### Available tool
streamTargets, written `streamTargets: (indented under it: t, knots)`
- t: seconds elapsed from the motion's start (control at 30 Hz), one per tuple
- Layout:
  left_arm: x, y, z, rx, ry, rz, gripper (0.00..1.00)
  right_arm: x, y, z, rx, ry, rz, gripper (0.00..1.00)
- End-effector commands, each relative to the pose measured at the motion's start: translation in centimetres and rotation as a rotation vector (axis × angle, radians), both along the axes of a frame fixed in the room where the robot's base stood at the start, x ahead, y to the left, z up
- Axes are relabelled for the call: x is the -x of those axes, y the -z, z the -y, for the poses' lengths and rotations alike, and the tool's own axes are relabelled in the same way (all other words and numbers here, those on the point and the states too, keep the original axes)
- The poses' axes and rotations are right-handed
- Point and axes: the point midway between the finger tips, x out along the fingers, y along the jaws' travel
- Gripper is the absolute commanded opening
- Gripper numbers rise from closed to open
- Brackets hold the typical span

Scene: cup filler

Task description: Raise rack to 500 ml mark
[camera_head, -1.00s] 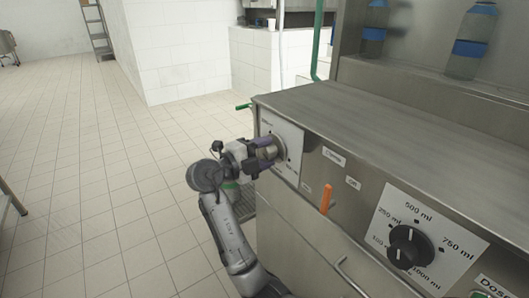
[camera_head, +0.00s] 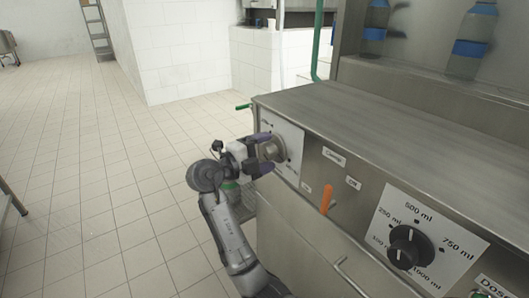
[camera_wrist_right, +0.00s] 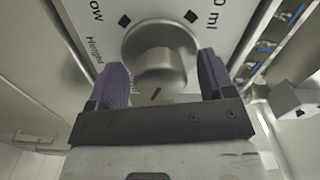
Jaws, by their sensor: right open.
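The round metal height knob (camera_head: 272,148) sits on a white plate (camera_head: 293,141) at the left end of the machine's front. In the right wrist view the knob (camera_wrist_right: 160,55) fills the top middle, with "Height" and part of an "ml" mark readable on the plate. My right gripper (camera_head: 263,152) is open, its purple fingers on either side of the knob and apart from it. The rack itself cannot be made out for certain. My left gripper is not in view.
A black dose dial (camera_head: 408,247) with ml marks is on the right of the front panel. An orange lever (camera_head: 326,199) stands out between the dial and the knob. Blue-banded bottles (camera_head: 470,42) stand behind the steel top.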

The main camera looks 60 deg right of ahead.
Motion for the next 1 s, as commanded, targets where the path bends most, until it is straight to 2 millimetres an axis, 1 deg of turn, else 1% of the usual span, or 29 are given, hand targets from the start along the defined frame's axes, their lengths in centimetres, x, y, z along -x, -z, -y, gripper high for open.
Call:
streamTargets:
  t: [0.17, 0.27, 0.5, 0.7, 0.83, 1.0]
  knots:
    - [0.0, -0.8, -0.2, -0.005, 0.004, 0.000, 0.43, -0.6, -0.2, -1.2, -0.001, -0.001, -0.003, 0.75]
    - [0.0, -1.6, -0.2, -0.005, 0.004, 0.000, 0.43, -1.4, -0.3, -2.7, -0.002, -0.004, -0.003, 0.75]
    - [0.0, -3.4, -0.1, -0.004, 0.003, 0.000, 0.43, -3.5, -0.3, -7.1, -0.001, -0.003, -0.004, 0.75]
    - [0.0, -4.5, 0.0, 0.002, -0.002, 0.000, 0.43, -4.8, -0.3, -10.1, 0.000, -0.001, -0.002, 0.75]
    - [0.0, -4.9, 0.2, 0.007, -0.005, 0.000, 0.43, -5.5, -0.2, -11.4, -0.001, -0.002, -0.001, 0.75]
    - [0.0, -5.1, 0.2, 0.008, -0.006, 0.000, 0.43, -5.9, -0.1, -12.3, 0.001, -0.001, 0.000, 0.75]
